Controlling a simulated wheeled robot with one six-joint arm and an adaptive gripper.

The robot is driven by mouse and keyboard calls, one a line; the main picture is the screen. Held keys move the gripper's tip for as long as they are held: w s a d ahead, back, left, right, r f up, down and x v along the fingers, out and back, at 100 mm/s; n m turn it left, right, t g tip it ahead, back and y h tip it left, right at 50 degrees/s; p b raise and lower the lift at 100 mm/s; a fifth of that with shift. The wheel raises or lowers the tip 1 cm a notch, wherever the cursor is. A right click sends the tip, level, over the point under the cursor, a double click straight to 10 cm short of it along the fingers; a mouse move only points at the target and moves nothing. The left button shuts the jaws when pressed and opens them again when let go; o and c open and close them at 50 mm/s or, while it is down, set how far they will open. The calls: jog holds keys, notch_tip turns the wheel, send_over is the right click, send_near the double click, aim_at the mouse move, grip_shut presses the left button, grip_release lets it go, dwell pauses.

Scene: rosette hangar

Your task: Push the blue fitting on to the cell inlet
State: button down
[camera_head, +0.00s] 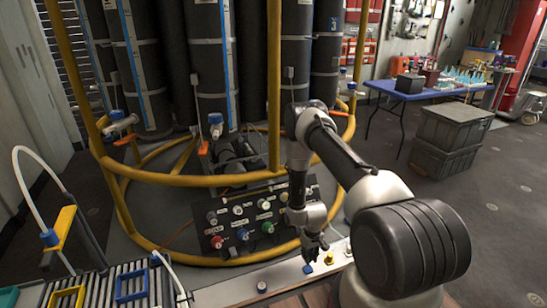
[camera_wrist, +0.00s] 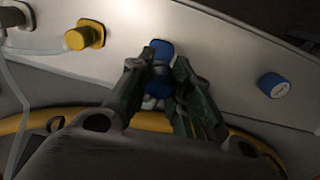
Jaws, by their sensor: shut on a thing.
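My gripper (camera_wrist: 158,68) is shut on a blue fitting (camera_wrist: 158,88), seen between its fingers in the wrist view. A second blue piece (camera_wrist: 160,49) shows just past the fingertips, against the pale strip (camera_wrist: 215,62). I cannot tell whether the two blue pieces touch or are one part. In the head view my gripper (camera_head: 314,246) is low over the strip (camera_head: 225,290), close to a blue piece (camera_head: 307,269) and a yellow fitting (camera_head: 329,257). The fingers hide part of the held fitting. I cannot tell which part is the cell inlet.
The yellow fitting with a clear hose (camera_wrist: 86,35) lies left of my gripper in the wrist view. A blue cap (camera_wrist: 272,85) stands to the right. A yellow rail (camera_head: 190,181) and a panel of coloured connectors (camera_head: 250,222) stand behind the strip.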

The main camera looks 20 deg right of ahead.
dwell(0.4)
jog(key=shift+a, duration=0.15)
jog(key=w+a+r+n+t+y, duration=0.1)
jog(key=w+a+r+t, duration=0.1)
jog(key=a, duration=0.5)
jog(key=w+a+r+n+t, duration=0.1)
jog(key=w+a+n+t, duration=0.1)
jog(key=a, duration=0.5)
jog(key=m+t, duration=0.3)
jog(key=t, duration=0.5)
send_near(239, 211)
jog(key=shift+h, duration=0.3)
jog(key=shift+a+x, duration=0.15)
jog(key=shift+x, duration=1.3)
jog(key=shift+a+x, duration=0.15)
jog(key=shift+x, duration=1.25)
jog(key=shift+w, duration=0.25)
jog(key=shift+w+f, duration=0.15)
